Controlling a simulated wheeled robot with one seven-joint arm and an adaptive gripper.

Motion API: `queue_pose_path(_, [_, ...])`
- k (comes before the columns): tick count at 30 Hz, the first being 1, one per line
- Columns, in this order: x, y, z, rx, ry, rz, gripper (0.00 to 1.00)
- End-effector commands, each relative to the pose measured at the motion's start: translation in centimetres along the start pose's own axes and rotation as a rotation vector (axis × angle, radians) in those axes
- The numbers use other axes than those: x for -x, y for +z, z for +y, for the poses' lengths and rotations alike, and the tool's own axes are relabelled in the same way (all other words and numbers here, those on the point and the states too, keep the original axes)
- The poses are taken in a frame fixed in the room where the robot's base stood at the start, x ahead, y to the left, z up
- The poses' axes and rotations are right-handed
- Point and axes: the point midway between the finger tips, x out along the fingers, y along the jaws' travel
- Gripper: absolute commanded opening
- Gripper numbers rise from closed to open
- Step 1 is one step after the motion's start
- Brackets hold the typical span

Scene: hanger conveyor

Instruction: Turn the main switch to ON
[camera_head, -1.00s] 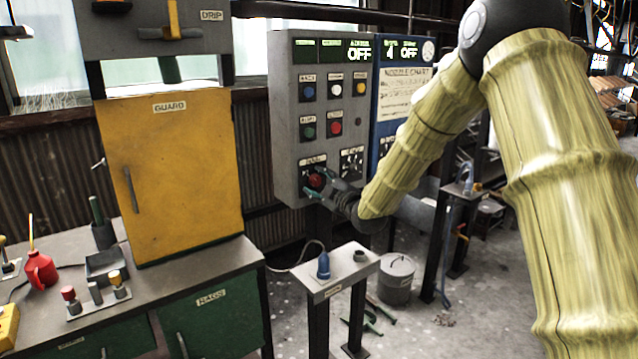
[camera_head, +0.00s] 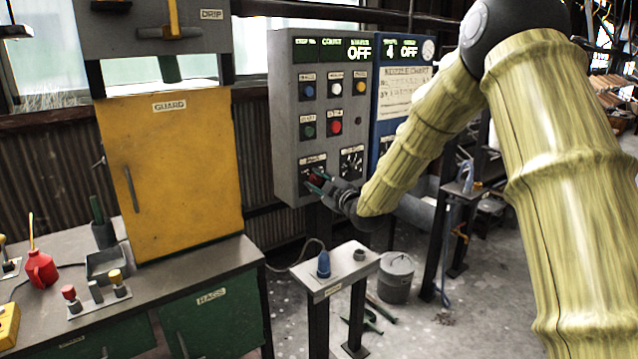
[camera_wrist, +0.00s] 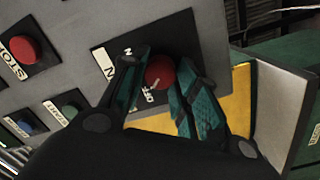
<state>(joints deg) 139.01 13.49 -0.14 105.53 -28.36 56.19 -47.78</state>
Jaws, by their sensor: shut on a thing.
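The main switch is a red round knob (camera_wrist: 160,72) on a black plate with lettering, low on the grey control panel (camera_head: 285,130). In the head view the knob (camera_head: 316,181) is partly hidden by my gripper (camera_head: 318,182). In the wrist view my gripper (camera_wrist: 158,88) has its teal fingers on either side of the red knob and is shut on it. Part of the plate's lettering shows beside the knob; its exact setting cannot be read. The panel's display (camera_head: 361,50) reads OFF.
A blue panel (camera_head: 378,130) with a nozzle chart adjoins on the right. A red stop button (camera_wrist: 27,50) and other buttons sit on the grey panel. A yellow guard door (camera_head: 170,170) stands left. A small stand (camera_head: 335,270) with a blue item is below my gripper.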

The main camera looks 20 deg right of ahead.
Motion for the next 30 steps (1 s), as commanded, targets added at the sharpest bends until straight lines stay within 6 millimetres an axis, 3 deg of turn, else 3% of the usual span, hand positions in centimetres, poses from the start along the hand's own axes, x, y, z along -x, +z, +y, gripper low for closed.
queue_pose_path(8, [0.02, -0.04, 0.07, -0.179, -0.015, -0.009, 0.07])
queue_pose_path(30, [0.02, 0.1, 0.36, -0.879, -0.068, -0.046, 0.06])
